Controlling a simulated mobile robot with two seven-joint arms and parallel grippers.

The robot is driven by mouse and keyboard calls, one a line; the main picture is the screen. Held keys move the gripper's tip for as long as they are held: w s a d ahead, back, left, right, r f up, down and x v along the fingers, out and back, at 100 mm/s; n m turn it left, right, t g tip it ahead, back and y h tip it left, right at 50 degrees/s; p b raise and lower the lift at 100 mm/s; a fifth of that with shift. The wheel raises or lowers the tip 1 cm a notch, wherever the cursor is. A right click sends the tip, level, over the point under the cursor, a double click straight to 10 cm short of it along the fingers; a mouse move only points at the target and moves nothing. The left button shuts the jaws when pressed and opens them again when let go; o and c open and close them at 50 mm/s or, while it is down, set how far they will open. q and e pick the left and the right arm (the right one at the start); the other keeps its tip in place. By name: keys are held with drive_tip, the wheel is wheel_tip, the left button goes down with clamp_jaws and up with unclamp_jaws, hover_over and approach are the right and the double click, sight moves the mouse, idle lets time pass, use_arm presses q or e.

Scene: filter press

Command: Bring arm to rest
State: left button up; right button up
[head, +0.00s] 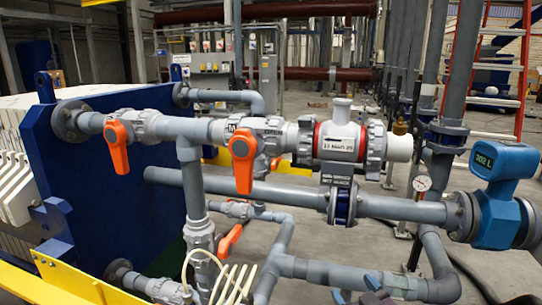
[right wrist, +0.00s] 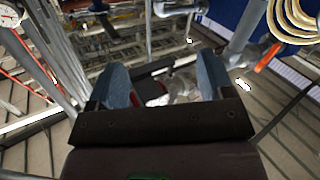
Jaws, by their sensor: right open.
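My right gripper (head: 360,291) shows only by its blue-grey fingertips at the bottom edge of the head view, in front of the lower grey pipe. In the right wrist view its two fingers (right wrist: 163,82) stand wide apart with nothing held between them. Grey piping and floor grating show blurred beyond the fingers. My left gripper is not in the head view. The rest of the right arm is hidden below the head view's edge.
Grey pipes with orange-handled valves (head: 243,160) run from the blue press plate (head: 110,150). A blue flow meter (head: 497,200) and a pressure gauge (head: 422,183) stand at right. A cream coiled hose (head: 235,284) hangs at bottom; it also shows in the right wrist view (right wrist: 290,22).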

drive_tip(key=s+d+f+m+g+h, duration=0.2)
drive_tip(key=s+d+f, duration=0.2)
drive_tip(key=s+f, duration=0.6)
drive_tip(key=s+d+f+m+g+h, duration=0.2)
drive_tip(key=s+d+f, duration=0.3)
drive_tip(key=s+f, duration=0.5)
drive_tip(key=s+g, duration=0.1)
drive_tip(key=s, duration=0.2)
drive_tip(key=shift+s+d+f+m+h, duration=0.25)
drive_tip(key=shift+s+f+m+h, duration=0.05)
drive_tip(key=shift+f+h, duration=0.1)
drive_tip(key=shift+c, duration=0.2)
